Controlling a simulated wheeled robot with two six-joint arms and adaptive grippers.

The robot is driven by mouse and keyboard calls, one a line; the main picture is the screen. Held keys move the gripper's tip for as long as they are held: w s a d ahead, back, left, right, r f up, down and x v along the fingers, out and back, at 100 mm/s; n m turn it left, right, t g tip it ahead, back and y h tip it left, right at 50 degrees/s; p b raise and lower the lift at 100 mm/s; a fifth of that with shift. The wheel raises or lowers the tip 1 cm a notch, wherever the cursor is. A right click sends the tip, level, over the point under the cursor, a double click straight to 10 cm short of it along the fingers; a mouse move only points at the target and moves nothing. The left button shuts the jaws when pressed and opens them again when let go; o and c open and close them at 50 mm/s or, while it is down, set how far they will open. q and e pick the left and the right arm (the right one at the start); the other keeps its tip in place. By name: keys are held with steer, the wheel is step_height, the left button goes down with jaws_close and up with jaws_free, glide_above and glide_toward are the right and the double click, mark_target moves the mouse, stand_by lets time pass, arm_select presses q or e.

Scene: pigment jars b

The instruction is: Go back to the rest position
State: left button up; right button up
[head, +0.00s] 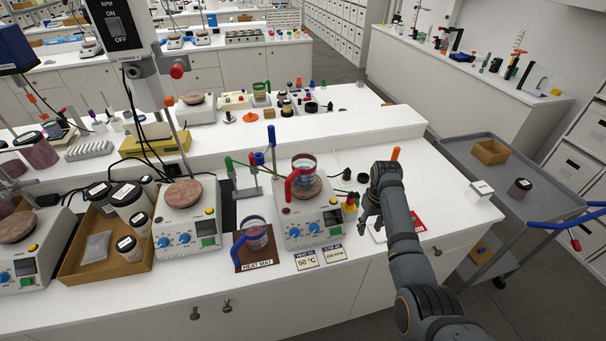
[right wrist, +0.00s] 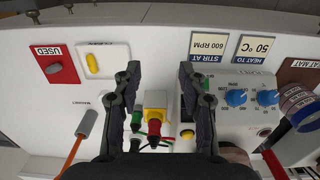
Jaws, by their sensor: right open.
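My right gripper (head: 370,222) is open and empty over the bench's front right, just right of the middle hotplate. In the right wrist view its fingers (right wrist: 160,72) stand wide apart. A small yellow holder (right wrist: 156,99) with red, green and black tips shows between and below them; I cannot tell the exact gap. In the head view this holder (head: 350,203) sits beside the hotplate (head: 308,222). A glass jar with a red handle (head: 303,178) stands on the hotplate. My left gripper does not show in either view.
A jar with a blue handle (head: 256,235) stands on the brown heat mat (head: 265,259). A red USED card (right wrist: 57,66) and a white CLEAN tray (right wrist: 103,48) with a yellow piece lie near the gripper. A grey cart (head: 465,150) stands at the right.

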steer(key=s+d+f+m+t, duration=0.1)
steer(key=s+d+f, duration=0.2)
steer(key=s, duration=0.2)
steer(key=s+d+f+m+t, duration=0.1)
steer(key=s+d+f, duration=0.2)
steer(key=s, duration=0.3)
steer(key=s+d+r+t+h, duration=0.1)
steer(key=s+r, duration=0.3)
steer(key=s, duration=0.4)
steer(key=s+d+r+t, duration=0.1)
steer(key=s+r, duration=0.2)
steer(key=s, duration=0.6)
steer(key=s+d+f+m+g+b, duration=0.15)
steer(key=f+b, duration=0.25)
steer(key=f, duration=1.4)
steer(key=s+d+f+b, duration=0.15)
steer(key=f+b, duration=0.25)
steer(key=f, duration=1.5)
arm_select(q)
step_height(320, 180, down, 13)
steer(key=b, duration=0.5)
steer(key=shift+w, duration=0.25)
arm_select(e)
steer(key=s+f+g, duration=0.1)
steer(key=s+f, duration=1.6)
steer(key=f, duration=0.1)
steer(key=shift+s, duration=0.4)
